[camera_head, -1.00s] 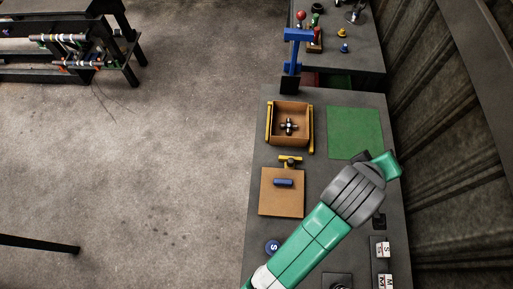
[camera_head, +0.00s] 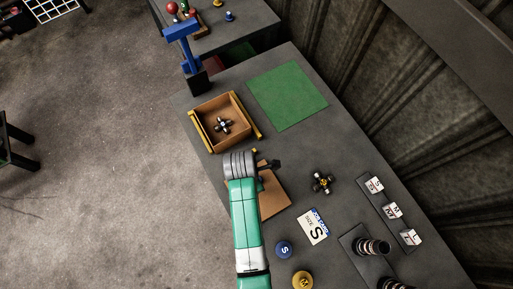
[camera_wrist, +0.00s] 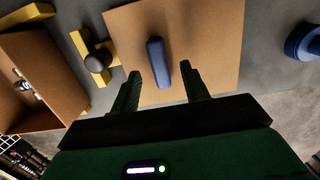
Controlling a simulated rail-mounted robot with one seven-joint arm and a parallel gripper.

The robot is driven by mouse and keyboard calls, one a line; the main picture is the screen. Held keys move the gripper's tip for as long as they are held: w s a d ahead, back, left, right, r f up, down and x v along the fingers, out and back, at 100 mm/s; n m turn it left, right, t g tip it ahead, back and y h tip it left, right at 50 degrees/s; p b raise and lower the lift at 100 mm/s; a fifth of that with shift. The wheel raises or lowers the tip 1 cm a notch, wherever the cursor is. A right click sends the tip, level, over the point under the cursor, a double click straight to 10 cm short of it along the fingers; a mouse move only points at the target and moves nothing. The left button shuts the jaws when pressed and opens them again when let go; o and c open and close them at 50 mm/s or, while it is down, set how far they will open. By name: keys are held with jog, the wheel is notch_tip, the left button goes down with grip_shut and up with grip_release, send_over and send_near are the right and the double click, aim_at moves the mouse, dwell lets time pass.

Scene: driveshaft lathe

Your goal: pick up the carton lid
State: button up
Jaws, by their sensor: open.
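The carton lid is a flat brown square (camera_head: 273,204) on the grey bench, partly hidden by my arm in the head view. The wrist view shows more of the lid (camera_wrist: 215,35), with a blue bar handle (camera_wrist: 157,60) on top. My gripper (camera_wrist: 160,72) is open and empty above the lid. Its two fingers appear on either side of the handle's near end in the wrist view; I cannot tell their height above it. The open carton (camera_head: 204,107) lies beyond the lid and holds a cross-shaped joint (camera_head: 223,125).
A yellow clamp with a dark knob (camera_wrist: 97,62) sits between carton and lid. Nearby are another cross joint (camera_head: 322,182), a white S card (camera_head: 312,226), a blue S knob (camera_head: 284,250) and a yellow knob (camera_head: 302,280). The green mat (camera_head: 287,95) is bare.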

jog(key=f, duration=0.3)
jog(key=shift+d, duration=0.2)
jog(key=shift+w, duration=0.1)
grip_shut()
notch_tip(320, 180, up, 10)
jog(key=shift+p, duration=0.45)
